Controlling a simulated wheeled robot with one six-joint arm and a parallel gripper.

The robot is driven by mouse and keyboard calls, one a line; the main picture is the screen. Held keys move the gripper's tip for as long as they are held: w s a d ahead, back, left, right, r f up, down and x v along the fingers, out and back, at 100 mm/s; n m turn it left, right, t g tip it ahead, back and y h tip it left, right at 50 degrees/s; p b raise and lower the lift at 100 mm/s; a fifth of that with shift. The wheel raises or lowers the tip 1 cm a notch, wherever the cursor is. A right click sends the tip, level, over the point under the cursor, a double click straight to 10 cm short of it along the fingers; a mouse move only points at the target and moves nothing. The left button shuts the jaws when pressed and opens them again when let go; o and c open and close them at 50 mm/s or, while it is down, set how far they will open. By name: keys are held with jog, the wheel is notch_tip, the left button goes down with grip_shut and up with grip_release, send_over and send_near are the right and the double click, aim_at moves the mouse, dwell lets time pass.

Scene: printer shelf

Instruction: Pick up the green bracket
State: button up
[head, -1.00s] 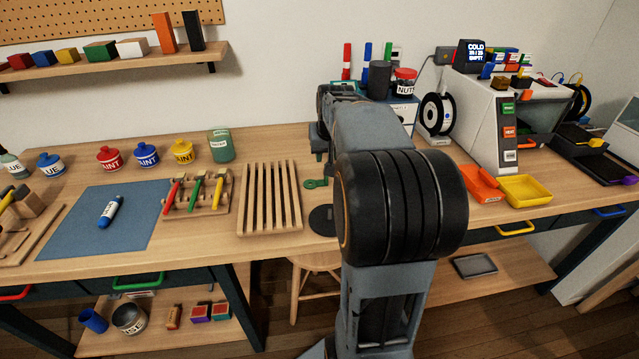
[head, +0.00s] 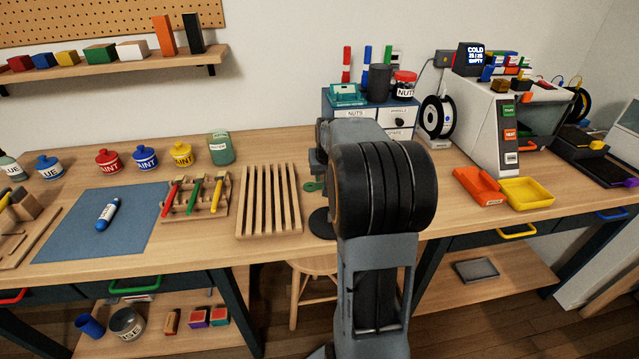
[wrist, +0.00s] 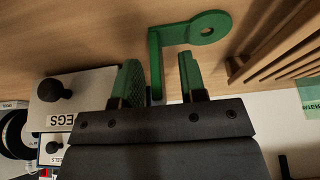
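The green bracket (wrist: 205,27) is L-shaped with a round hole at one end. In the wrist view, one leg lies between the fingers of my gripper (wrist: 158,62), and the holed leg reaches right beyond the fingertips. The fingers have green inner pads and stand apart, with gaps beside the bracket's leg; my gripper is open. In the head view, only the rounded end of the bracket (head: 310,187) shows on the bench, just right of the slatted wooden rack. My arm hides the rest of it and most of my gripper.
The slatted wooden rack (head: 268,200) stands close to the bracket's left. A dark round disc (head: 321,223) lies in front of the bracket.

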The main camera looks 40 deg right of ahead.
jog(key=shift+c, duration=0.4)
grip_shut()
jog(key=shift+r, duration=0.15)
